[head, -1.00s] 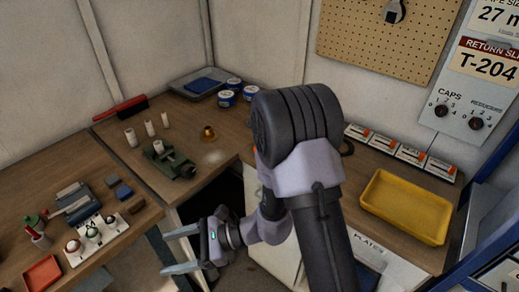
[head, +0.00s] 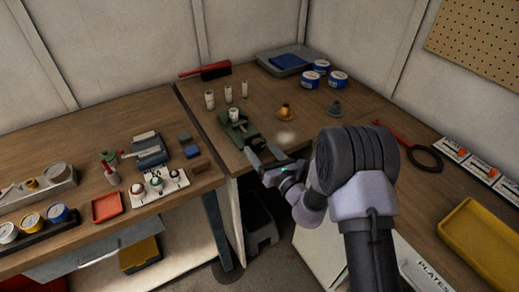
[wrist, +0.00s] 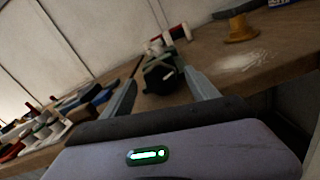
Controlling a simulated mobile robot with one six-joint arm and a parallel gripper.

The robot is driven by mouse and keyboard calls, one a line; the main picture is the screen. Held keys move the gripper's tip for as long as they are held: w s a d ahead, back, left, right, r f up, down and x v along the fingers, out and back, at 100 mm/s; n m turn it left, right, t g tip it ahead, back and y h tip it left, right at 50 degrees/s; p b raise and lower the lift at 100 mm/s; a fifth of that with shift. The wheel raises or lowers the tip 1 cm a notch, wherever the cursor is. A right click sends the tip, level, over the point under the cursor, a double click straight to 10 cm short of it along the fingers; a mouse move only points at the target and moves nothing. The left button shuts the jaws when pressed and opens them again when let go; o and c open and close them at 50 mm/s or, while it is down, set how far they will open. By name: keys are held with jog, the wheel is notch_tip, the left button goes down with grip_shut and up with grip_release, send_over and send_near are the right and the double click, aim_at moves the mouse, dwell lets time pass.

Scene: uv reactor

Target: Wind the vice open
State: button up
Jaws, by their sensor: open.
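The green vice (head: 238,130) stands near the front edge of the corner bench, with a white cylindrical piece (head: 234,115) upright at its jaws. My gripper (head: 262,155) is open and empty, just in front of the vice and slightly to its right, its fingers pointing toward it. In the wrist view the vice (wrist: 158,74) shows between the two open fingers (wrist: 162,92), still beyond their tips. The vice's handle is too small and dark to make out clearly.
Several white cylinders (head: 228,93) stand behind the vice. A brass-coloured piece (head: 284,111) stands to its right, also in the wrist view (wrist: 240,28). A red-handled brush (head: 214,71) lies at the back. A small-parts rack (head: 160,184) is on the left bench.

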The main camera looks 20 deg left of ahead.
jog(key=shift+x, duration=1)
jog(key=c, duration=1.4)
jog(key=shift+n, duration=0.3)
jog(key=n+b, duration=0.2)
jog(key=n, duration=0.2)
jog(key=shift+f, duration=0.1)
jog(key=shift+n+b, duration=0.95)
jog(key=shift+n, duration=0.65)
jog(key=o, duration=1.4)
jog(key=shift+d, duration=0.1)
